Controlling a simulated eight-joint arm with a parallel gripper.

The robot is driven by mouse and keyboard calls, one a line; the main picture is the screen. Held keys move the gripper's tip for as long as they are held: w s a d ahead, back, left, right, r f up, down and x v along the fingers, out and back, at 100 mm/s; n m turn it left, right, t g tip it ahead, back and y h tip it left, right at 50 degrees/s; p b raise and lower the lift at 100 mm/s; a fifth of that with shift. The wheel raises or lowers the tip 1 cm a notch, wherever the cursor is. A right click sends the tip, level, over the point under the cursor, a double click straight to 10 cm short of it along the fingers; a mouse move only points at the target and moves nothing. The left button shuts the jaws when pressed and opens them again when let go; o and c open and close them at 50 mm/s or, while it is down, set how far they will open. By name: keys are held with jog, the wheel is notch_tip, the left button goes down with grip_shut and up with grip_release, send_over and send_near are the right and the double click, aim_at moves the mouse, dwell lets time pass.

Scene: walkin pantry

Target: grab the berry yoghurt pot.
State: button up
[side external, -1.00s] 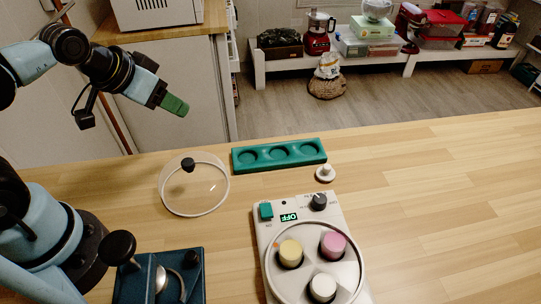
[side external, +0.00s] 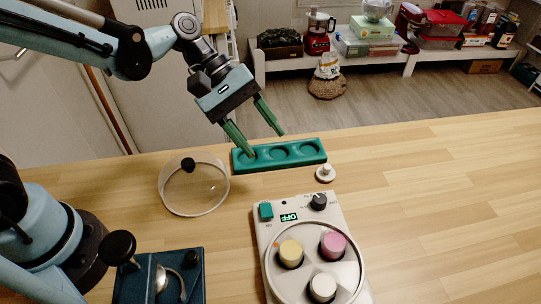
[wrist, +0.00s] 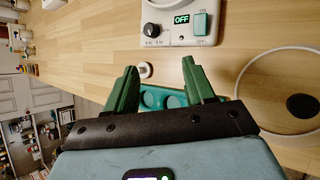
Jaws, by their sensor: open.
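The pink-topped pot (side external: 333,243), which looks like the berry one, stands in the round well of the white yoghurt maker (side external: 270,240). A yellow-topped pot (side external: 290,252) and a white-topped pot (side external: 322,287) stand beside it. My gripper (side external: 266,145) is open and empty, with its green fingers pointing down above the green three-hollow tray (side external: 316,151), well behind the pots. In the wrist view my gripper (wrist: 159,64) shows parted fingers with nothing between them. The pots are out of the wrist view; only the maker's control end (wrist: 178,22) shows there.
A clear lid with a black knob (side external: 188,165) lies on the counter left of the maker. The counter's right side is clear.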

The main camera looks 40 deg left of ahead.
aim_at(343, 250)
jog(key=d+f+n+g+h, duration=0.1)
jog(key=d+g, duration=0.1)
jog(key=d+n+g+h, duration=0.1)
jog(key=d, duration=0.2)
jog(key=s+d+f+n+g+h, duration=0.1)
jog(key=d+g, duration=0.1)
jog(key=shift+s+d+f+g+h, duration=0.1)
jog(key=shift+d+f+g+h, duration=0.1)
jog(key=shift+f+g+h, duration=0.15)
jog(key=shift+n, duration=0.3)
jog(key=x, duration=1.1)
jog(key=shift+d, duration=0.45)
jog(key=c, duration=0.9)
jog(key=shift+o, duration=0.2)
